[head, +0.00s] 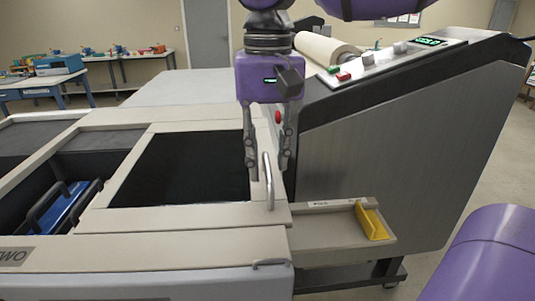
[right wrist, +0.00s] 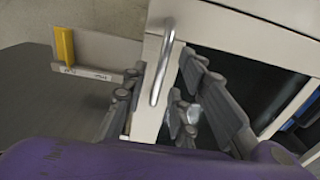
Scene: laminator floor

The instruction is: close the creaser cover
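The beige frame (head: 175,218) around a black rectangular area (head: 185,168) lies roughly level on the machine top in the head view; I cannot tell whether the black is a panel or an opening. A silver bar handle (head: 268,182) stands at its right edge, and shows in the right wrist view (right wrist: 161,62). My right gripper (head: 268,165) points down over this handle with its fingers spread, one on either side. It also shows in the right wrist view (right wrist: 165,105). Contact with the handle is not clear. My left gripper is not in view.
An open bay at left holds a blue part (head: 65,207) with dark handles. A beige tray (head: 330,232) with a yellow block (head: 371,221) juts out at right, below the grey machine side (head: 400,150). A small handle (head: 270,262) is on the front edge. Workbenches stand behind.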

